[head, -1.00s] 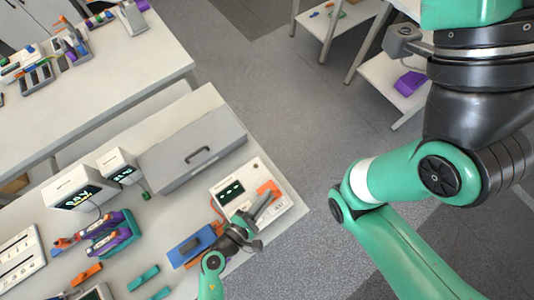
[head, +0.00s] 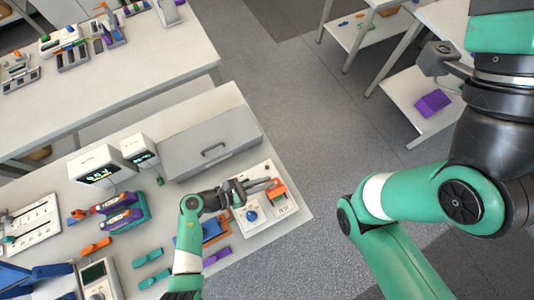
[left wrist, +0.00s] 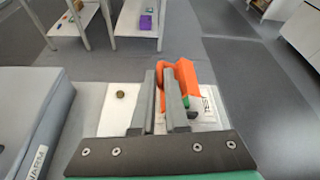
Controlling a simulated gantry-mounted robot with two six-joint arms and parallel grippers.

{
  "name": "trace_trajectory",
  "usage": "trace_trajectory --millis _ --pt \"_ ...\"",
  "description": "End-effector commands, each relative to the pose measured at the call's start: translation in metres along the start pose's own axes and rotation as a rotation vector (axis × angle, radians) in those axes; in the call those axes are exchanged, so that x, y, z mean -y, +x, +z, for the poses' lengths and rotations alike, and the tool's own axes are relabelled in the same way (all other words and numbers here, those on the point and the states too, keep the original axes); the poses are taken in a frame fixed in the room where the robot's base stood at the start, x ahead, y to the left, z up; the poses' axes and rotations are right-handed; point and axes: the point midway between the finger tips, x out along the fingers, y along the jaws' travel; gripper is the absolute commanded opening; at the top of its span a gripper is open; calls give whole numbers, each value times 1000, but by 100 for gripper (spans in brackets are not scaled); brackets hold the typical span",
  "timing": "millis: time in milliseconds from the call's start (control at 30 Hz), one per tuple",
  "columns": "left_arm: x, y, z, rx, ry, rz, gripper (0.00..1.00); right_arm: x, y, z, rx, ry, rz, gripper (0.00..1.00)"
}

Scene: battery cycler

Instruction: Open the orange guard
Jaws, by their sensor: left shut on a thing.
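The orange guard (head: 279,193) is on the right end of a white panel (head: 287,209) at the bench's front right corner. The guard also shows in the left wrist view (left wrist: 184,78), standing up from the panel beside the right finger. My left gripper (head: 266,184) reaches over the panel from the left. In the left wrist view its fingers (left wrist: 161,92) are close together with a little orange between them, shut on the guard. A small green part (left wrist: 186,102) shows by the guard's foot. I cannot tell how far the guard is raised. My right gripper is out of view.
A blue block (head: 211,228) and a purple block (head: 217,256) lie left of the panel. My right arm hangs over the clear floor on the right.

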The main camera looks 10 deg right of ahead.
Motion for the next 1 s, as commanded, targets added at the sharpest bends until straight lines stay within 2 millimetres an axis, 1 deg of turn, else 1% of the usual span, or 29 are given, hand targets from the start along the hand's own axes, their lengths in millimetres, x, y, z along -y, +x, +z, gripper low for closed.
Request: trace_trajectory --millis 33,100,600,800,1000 --pt "-6 2 -4 1 -37 -13 0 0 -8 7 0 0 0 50" --pt "-10 2 -5 1 -99 -39 0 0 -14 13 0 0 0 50" --pt "-38 6 -15 0 -506 -209 0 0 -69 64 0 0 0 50" --pt "-43 6 -16 0 -613 -254 0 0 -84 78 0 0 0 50" --pt "-46 7 -16 -1 -672 -278 0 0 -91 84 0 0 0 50"
